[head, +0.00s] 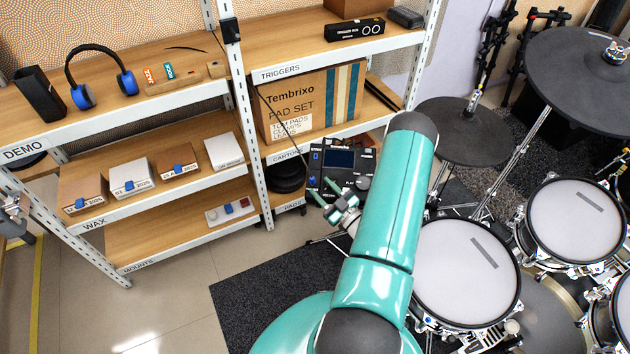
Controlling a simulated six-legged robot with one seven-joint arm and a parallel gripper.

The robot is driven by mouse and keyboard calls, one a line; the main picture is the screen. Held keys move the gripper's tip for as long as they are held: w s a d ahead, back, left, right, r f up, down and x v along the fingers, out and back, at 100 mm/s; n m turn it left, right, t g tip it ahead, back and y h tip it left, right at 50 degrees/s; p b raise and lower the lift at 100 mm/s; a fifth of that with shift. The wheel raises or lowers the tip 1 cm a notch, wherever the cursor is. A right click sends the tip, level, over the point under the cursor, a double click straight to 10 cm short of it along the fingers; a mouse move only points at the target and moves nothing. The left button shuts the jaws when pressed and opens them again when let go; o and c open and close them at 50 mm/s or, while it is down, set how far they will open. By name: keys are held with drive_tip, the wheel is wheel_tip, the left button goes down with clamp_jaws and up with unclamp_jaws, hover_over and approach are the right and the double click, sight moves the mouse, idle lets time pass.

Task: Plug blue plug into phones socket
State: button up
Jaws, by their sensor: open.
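A dark drum module (343,160) with a screen and knobs stands right of the cartons shelf. Its phones socket is too small to make out. My gripper (324,192) is open, at the module's lower left edge in the picture; I cannot tell whether it touches the module. I cannot pick out the blue plug for certain. A thin dark cable (272,108) runs down from the shelf post toward the module, and its lower end is unclear. Black and blue headphones (100,75) stand on the demo shelf at the upper left.
Shelves with cartons (129,176) and a large pad set box (310,103) fill the left and middle. Drum pads (465,272) and a dark cymbal pad (467,130) crowd the right. A dark carpet (255,310) lies below, with bare floor (165,300) left of it.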

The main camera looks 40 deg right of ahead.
drive_tip(key=v, duration=0.8)
drive_tip(key=shift+s, duration=0.2)
drive_tip(key=shift+c, duration=0.4)
